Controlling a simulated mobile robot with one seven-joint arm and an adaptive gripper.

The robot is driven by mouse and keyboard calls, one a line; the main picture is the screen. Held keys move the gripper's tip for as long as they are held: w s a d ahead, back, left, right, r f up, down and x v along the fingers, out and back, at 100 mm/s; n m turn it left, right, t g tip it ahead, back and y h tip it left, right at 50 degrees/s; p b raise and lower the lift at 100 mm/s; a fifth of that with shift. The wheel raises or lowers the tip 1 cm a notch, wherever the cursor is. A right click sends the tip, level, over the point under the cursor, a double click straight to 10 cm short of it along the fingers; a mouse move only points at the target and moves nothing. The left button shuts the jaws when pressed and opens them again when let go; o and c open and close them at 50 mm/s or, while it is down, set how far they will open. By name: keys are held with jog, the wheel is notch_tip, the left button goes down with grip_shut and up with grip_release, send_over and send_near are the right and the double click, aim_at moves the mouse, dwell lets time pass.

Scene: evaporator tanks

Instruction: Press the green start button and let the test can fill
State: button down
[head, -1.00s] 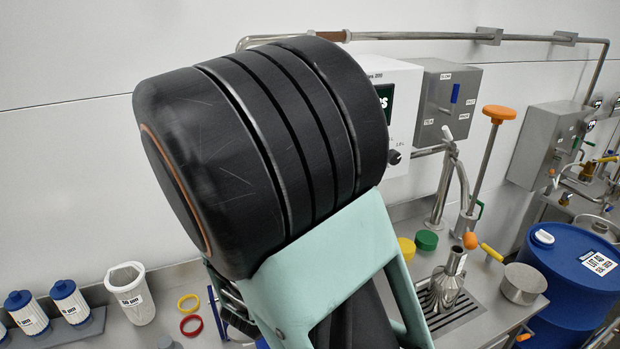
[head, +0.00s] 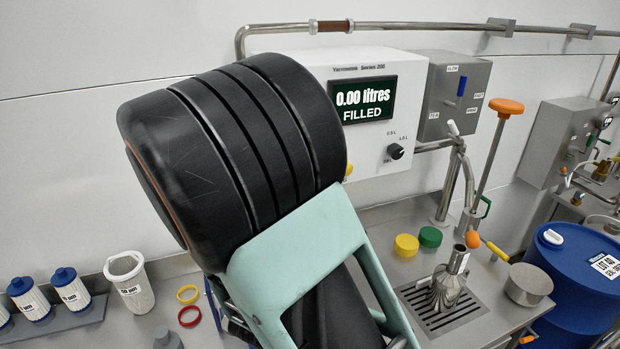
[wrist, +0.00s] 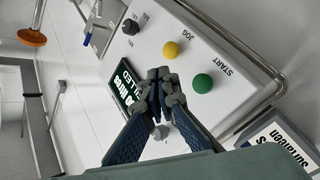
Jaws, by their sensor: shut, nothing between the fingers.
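The green START button (wrist: 202,83) is a round dome on the white control box, shown in the wrist view; my arm hides it in the head view. My gripper (wrist: 158,76) is shut and empty, its fingertips in front of the box, left of the green button in the picture. Whether it touches the box I cannot tell. The test can (head: 447,287), a metal can with a narrow neck, stands upright on the drain grate (head: 412,298). The display (head: 362,102) reads "0.00 litres FILLED".
A yellow JOG button (wrist: 170,49) and a black selector knob (wrist: 130,27) sit beside the green button. Yellow (head: 406,245) and green (head: 430,236) caps, a steel pot (head: 528,285) and a blue drum (head: 575,270) stand right of my arm. Filters (head: 70,289) stand at left.

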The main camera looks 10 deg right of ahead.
jog(key=w+a, duration=0.1)
jog(key=w, duration=0.7)
jog(key=shift+w+a, duration=0.2)
jog(key=shift+a, duration=0.1)
jog(key=shift+w+f+b, duration=0.1)
jog(key=shift+w+b, duration=0.1)
jog(key=shift+b, duration=0.1)
dwell(1.0)
jog(key=shift+w+a, duration=0.1)
jog(key=shift+w, duration=0.1)
jog(key=shift+w+a+b, duration=0.1)
jog(key=shift+w+b, duration=0.45)
jog(key=shift+b, duration=0.05)
dwell(0.7)
jog(key=shift+s, duration=0.1)
jog(key=shift+s+b, duration=0.55)
jog(key=shift+s, duration=0.3)
